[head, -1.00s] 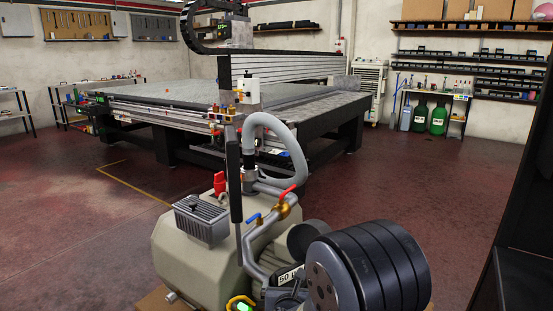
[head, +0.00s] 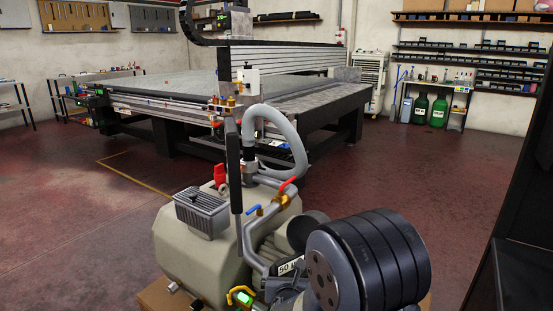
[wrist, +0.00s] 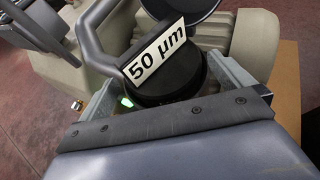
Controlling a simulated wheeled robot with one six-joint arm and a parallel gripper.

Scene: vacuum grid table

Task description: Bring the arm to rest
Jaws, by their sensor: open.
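My gripper (wrist: 168,82) shows in the wrist view with its two grey fingers apart. Between them, in the picture, is a round black filter body with a white "50 µm" label (wrist: 155,50). I cannot tell whether either finger touches it. The label also shows in the head view (head: 291,266), low in the middle, on the pump assembly. My fingers cannot be made out clearly in the head view.
A beige pump tank (head: 190,250) with a grey hose (head: 290,135), red-handled valves and a small green light (head: 243,298) stands close in front. Behind it is the large grid table (head: 190,88). Open red floor (head: 420,190) lies to the right; shelves line the back wall.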

